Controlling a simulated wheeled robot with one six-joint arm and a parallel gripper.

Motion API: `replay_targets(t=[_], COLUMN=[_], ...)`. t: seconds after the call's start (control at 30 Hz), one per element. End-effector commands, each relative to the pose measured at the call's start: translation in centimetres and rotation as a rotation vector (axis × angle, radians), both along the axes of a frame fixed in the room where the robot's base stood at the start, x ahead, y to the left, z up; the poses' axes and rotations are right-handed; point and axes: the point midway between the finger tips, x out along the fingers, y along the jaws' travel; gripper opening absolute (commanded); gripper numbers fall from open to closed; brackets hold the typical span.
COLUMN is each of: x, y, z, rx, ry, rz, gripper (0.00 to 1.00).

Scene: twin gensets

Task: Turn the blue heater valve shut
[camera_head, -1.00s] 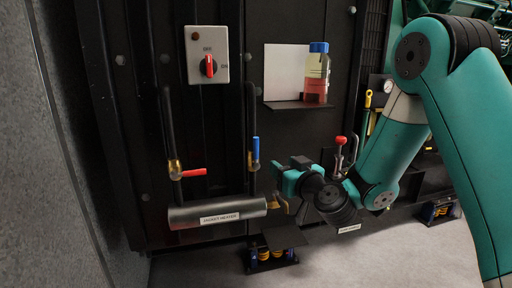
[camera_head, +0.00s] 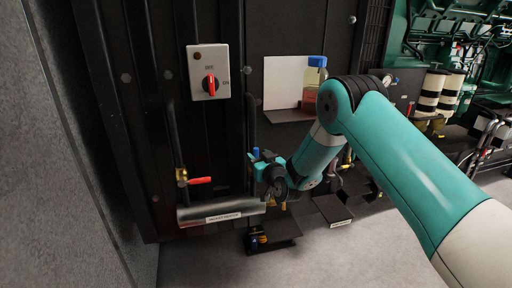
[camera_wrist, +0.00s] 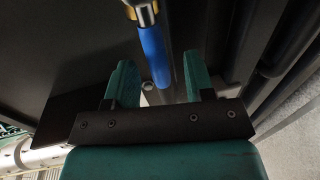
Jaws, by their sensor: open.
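The blue heater valve handle (camera_wrist: 155,52) runs from its brass fitting (camera_wrist: 141,10) toward my gripper (camera_wrist: 160,78) in the wrist view. My gripper is open, with one green finger on each side of the handle's line. Whether the fingers touch the handle cannot be told. In the head view only the top of the blue handle (camera_head: 256,152) shows above my gripper; the rest of the valve is hidden behind it. The jacket heater cylinder (camera_head: 222,211) lies just below and left of my gripper.
A red valve handle (camera_head: 200,181) sticks out sideways on the left pipe. A switch box (camera_head: 208,72) with a red knob is above. A shelf (camera_head: 288,116) holds a blue-capped bottle (camera_head: 315,82), close to my arm.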

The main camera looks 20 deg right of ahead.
Motion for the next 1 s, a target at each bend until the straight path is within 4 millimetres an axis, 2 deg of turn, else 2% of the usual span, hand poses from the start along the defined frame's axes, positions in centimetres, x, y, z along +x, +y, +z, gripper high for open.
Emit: replay_targets(t=[0.2, 0.5, 0.57, 0.7, 0.73, 1.0], x=[1.7, 1.9, 1.9, 1.9, 1.9, 1.9], y=[0.3, 0.3, 0.3, 0.3, 0.3, 0.4], z=[0.0, -0.1, -0.1, -0.1, -0.1, -0.1], rx=[0.0, 0.001, 0.001, 0.001, 0.001, -0.01], ry=[0.001, 0.001, 0.001, 0.001, 0.001, 0.001], rz=[-0.001, -0.002, -0.002, -0.002, -0.002, -0.001], gripper=[0.49, 0.49, 0.37, 0.05, 0.0, 0.0])
